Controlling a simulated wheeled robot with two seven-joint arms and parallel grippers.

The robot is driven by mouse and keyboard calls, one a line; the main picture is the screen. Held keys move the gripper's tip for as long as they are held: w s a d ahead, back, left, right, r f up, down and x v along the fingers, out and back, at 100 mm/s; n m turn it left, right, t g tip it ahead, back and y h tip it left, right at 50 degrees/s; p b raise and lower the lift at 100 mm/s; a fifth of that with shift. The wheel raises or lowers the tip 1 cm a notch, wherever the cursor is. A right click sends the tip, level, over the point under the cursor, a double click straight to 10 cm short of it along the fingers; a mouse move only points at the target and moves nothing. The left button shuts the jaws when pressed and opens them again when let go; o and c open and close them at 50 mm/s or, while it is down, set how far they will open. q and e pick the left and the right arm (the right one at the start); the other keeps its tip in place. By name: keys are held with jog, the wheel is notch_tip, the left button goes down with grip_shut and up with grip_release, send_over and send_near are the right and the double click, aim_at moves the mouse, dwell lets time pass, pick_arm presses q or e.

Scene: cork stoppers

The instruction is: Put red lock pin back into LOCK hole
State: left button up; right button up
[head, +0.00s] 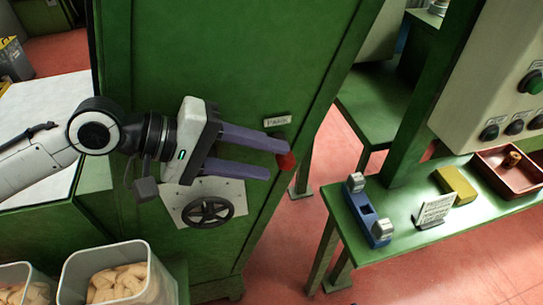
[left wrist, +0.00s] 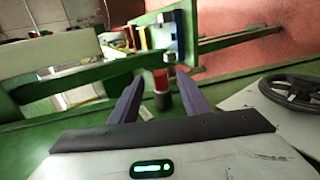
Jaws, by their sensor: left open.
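The red lock pin (head: 287,161) stands out from the green machine panel, just below a small label plate (head: 277,121) whose writing is hard to read. In the left wrist view the red pin (left wrist: 161,80) has a dark grey collar and appears between my fingers. My left gripper (head: 277,160) is open, with its purple fingers reaching right and the pin close to the tips; I see no grip on it. It also shows in the left wrist view (left wrist: 160,76). I cannot make out the LOCK hole. My right gripper is not in view.
A black handwheel (head: 209,212) on a pale plate sits below my fingers. Crates of corks (head: 150,252) stand at the lower left. A green bench at right holds a blue fixture (head: 365,212), a yellow block (head: 455,185) and a red tray (head: 487,171).

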pick_arm(q)
jog(key=shift+x, duration=1.2)
grip_shut()
jog(key=shift+s+d+p, duration=0.2)
jog(key=shift+s+p, duration=0.45)
jog(key=shift+p, duration=0.25)
jog(key=shift+s+d+p, duration=0.25)
jog(key=shift+s+p, duration=0.05)
jog(key=shift+s, duration=0.45)
jog(key=shift+s+d+p, duration=0.25)
jog(key=shift+s+p, duration=0.05)
jog(key=shift+s, duration=0.45)
jog(key=shift+s+d+p, duration=0.25)
jog(key=shift+s+p, duration=0.05)
jog(key=shift+s, duration=0.45)
jog(key=shift+s, duration=0.15)
